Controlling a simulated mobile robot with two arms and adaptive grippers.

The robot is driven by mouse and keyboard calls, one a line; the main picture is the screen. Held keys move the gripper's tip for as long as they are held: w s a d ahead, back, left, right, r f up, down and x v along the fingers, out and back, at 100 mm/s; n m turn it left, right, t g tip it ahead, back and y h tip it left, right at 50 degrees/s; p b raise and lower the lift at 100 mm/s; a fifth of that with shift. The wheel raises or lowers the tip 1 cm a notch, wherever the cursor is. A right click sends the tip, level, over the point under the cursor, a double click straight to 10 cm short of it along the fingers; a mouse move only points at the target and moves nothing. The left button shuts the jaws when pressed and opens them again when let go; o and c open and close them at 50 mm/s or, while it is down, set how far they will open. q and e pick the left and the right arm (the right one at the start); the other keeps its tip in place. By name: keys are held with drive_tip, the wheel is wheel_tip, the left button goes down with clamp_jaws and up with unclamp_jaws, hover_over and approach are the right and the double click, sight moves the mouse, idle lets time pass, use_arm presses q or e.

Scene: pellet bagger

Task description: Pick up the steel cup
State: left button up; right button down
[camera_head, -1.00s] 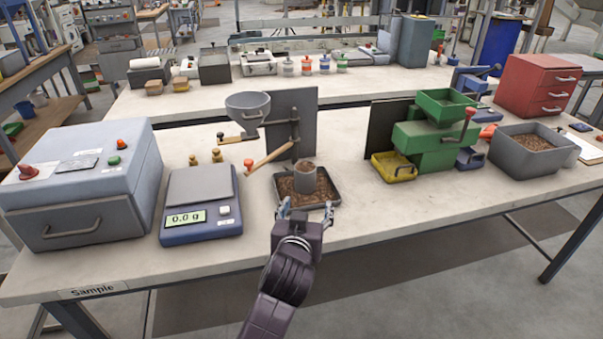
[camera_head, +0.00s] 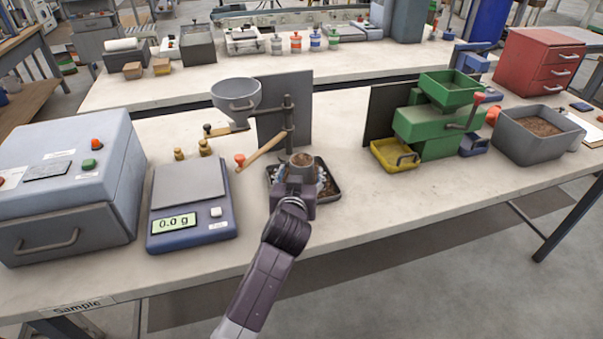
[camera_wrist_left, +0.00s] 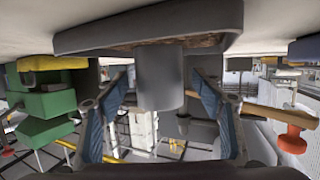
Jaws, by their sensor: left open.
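The steel cup (camera_head: 302,161) is a grey cylinder with brown pellets in its top. It stands upright in a dark shallow tray (camera_head: 336,191) that also holds brown pellets. My left gripper (camera_head: 299,176) is open at the near side of the cup, its fingers low over the tray. In the left wrist view, which is upside down, the cup (camera_wrist_left: 160,80) sits between the tips of the two blue-padded fingers, with gaps on both sides. The cup's lower part is hidden by my gripper in the head view. My right gripper is not in view.
A funnel stand (camera_head: 288,125) with a wooden lever (camera_head: 262,150) stands just behind the tray. A scale (camera_head: 190,205) reading 0.0 g is to the left. A green machine (camera_head: 430,130) with a yellow bin (camera_head: 392,155) is to the right. The bench front is clear.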

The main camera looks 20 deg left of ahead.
use_arm(q)
drive_tip(key=shift+w+a+f, duration=0.1)
drive_tip(key=shift+w+f, duration=0.05)
drive_tip(key=shift+w, duration=0.45)
drive_tip(key=shift+w+f, duration=0.15)
drive_tip(key=shift+w, duration=0.3)
drive_tip(key=shift+a, duration=0.1)
drive_tip(key=shift+c, duration=0.3)
drive_tip(key=c, duration=1.3)
drive_tip(key=shift+c, duration=0.4)
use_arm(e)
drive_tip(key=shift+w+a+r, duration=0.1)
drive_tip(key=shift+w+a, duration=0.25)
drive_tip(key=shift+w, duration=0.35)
